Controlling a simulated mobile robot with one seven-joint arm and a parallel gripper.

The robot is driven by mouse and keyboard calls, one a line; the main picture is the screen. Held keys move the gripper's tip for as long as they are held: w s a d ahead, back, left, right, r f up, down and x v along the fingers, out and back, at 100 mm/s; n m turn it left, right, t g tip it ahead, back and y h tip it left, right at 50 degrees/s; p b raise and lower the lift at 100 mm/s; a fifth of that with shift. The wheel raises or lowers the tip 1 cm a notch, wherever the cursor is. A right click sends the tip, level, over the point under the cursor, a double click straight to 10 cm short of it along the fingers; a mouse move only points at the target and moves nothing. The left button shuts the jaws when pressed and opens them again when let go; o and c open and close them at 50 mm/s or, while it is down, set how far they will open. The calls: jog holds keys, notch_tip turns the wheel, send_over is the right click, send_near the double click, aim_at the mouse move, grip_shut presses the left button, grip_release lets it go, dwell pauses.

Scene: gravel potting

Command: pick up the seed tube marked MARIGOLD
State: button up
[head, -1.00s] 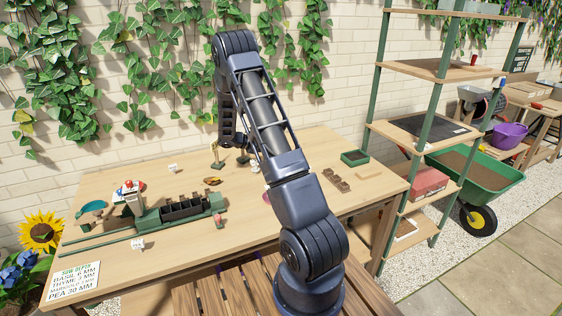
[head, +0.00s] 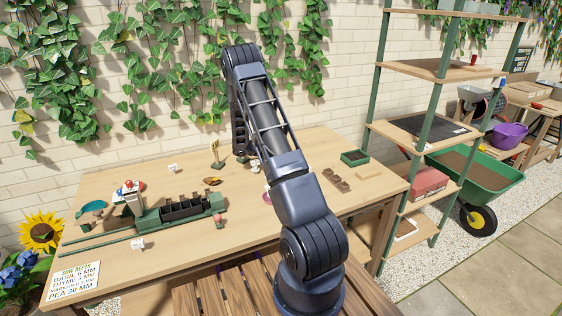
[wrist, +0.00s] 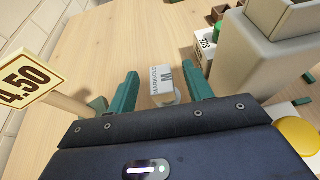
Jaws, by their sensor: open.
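The seed tube marked MARIGOLD (wrist: 162,82) shows in the wrist view, with a white label bearing its name and a large M. My gripper (wrist: 159,79) is open, with one green finger on each side of the tube. Clear gaps show between the tube and both fingers. The tube's lower end is partly hidden near the gripper body.
A price sign reading 4.50 (wrist: 25,88) stands left of my gripper in the wrist view. A beige block-like object (wrist: 245,55) stands close on the right. On the table (head: 110,185) are a green planter device (head: 180,208) and a small green tray (head: 355,157).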

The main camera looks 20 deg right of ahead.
jog(key=x, duration=0.4)
jog(key=c, duration=1.1)
jog(key=shift+o, duration=0.2)
jog(key=shift+r, duration=0.15)
